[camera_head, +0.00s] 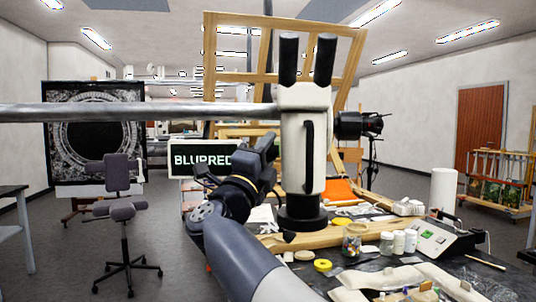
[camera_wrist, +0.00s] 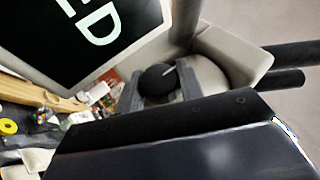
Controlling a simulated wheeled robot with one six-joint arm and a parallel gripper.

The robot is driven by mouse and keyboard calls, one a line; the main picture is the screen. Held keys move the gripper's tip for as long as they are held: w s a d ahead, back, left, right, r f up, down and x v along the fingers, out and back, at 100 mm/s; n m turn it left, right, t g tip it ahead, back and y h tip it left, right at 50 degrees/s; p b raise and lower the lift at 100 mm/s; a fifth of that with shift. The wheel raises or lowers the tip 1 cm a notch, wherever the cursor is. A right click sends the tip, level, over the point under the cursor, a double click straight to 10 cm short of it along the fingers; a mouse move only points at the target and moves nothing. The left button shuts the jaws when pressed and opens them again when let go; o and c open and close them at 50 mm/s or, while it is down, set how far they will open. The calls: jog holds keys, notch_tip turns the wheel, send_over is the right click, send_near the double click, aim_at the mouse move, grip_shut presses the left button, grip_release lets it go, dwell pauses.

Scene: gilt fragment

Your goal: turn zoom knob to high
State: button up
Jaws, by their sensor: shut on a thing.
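The white microscope head (camera_head: 305,150) with two black eyepieces hangs on a grey horizontal boom. Its zoom knob (camera_wrist: 153,77) shows in the wrist view as a round black knob with a white pointer line on the pale housing (camera_wrist: 222,62). My gripper (camera_wrist: 158,90) is shut on the knob, with one grey finger on each side. In the head view my gripper (camera_head: 268,152) is at the left side of the microscope head, and the knob cannot be made out there. A screen (camera_head: 200,160) behind my arm reads "BLURRED".
The dark worktable below carries wooden frame pieces, jars (camera_head: 386,243), a yellow roll (camera_head: 322,265) and a control box (camera_head: 440,238). The boom (camera_head: 170,112) crosses to the left above my arm. A swivel chair (camera_head: 122,212) stands on open floor at left.

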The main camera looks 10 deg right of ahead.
jog(key=shift+r, duration=0.1)
jog(key=o, duration=1)
jog(key=shift+c, duration=0.2)
jog(key=shift+s+a, duration=0.1)
jog(key=b+v, duration=0.2)
jog(key=v, duration=0.8)
jog(key=shift+s+f, duration=0.2)
jog(key=shift+f, duration=0.1)
jog(key=shift+a, duration=0.1)
